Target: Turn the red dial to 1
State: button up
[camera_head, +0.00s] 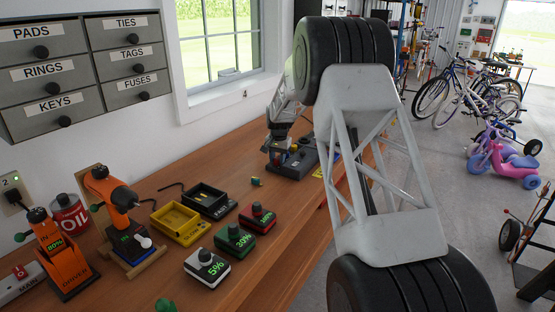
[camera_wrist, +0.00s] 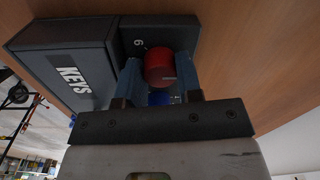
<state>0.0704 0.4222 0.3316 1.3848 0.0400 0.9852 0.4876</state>
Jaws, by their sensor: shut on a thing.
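The red dial (camera_wrist: 159,66) is a round knob on a dark panel (camera_wrist: 132,32) in the wrist view. A pale line shows on the dial near its lower right edge. One white digit, like a 6 or 9, shows on the panel to the upper left of the dial; other marks are hidden. My gripper (camera_wrist: 159,76) has a finger on each side of the dial and is shut on it. In the head view my gripper (camera_head: 279,145) is at the dark box (camera_head: 300,164) at the back of the bench; the dial cannot be made out there.
A grey box labelled KEYS (camera_wrist: 66,68) adjoins the panel in the wrist view. On the bench (camera_head: 190,185) are a yellow tray (camera_head: 179,224), a black tray (camera_head: 207,201), small blocks with percentages, an orange drill (camera_head: 110,192) and a red can (camera_head: 68,215).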

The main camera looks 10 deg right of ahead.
aim_at(278, 159)
jog(key=shift+r, duration=0.1)
jog(key=o, duration=0.7)
jog(key=shift+c, duration=0.2)
jog(key=shift+r, duration=0.1)
jog(key=shift+d+r, duration=0.1)
jog(key=shift+r, duration=3.65)
jog(key=shift+s, duration=0.15)
